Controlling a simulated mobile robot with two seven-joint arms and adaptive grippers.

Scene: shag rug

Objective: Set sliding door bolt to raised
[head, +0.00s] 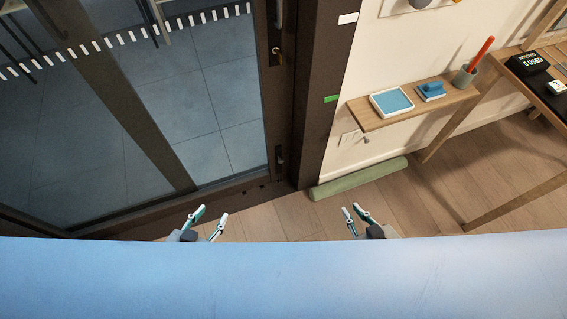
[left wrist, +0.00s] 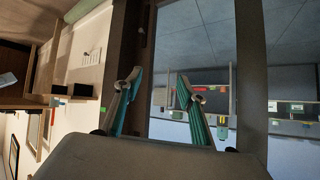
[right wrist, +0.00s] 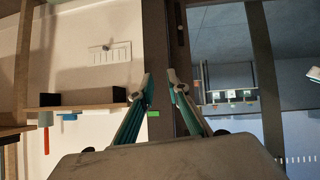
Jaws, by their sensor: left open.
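The sliding door (head: 272,105) is glass in a dark frame, on the left and middle of the head view. A small dark bolt (head: 279,157) sits low on its right-hand stile. I cannot tell whether it is raised or lowered. A small dark fitting (right wrist: 180,34) on the frame in the right wrist view may be this bolt. My left gripper (head: 212,212) is open and empty, in front of the door and left of the bolt. My right gripper (head: 353,208) is partly open and empty, right of the bolt near the green roll. Neither touches the door.
A lock plate (head: 276,50) is higher on the door stile. A green roll (head: 360,178) lies on the floor along the wall. A wooden shelf (head: 375,121) with a blue-topped box (head: 392,101) juts out at right. Wooden floor is clear between the grippers.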

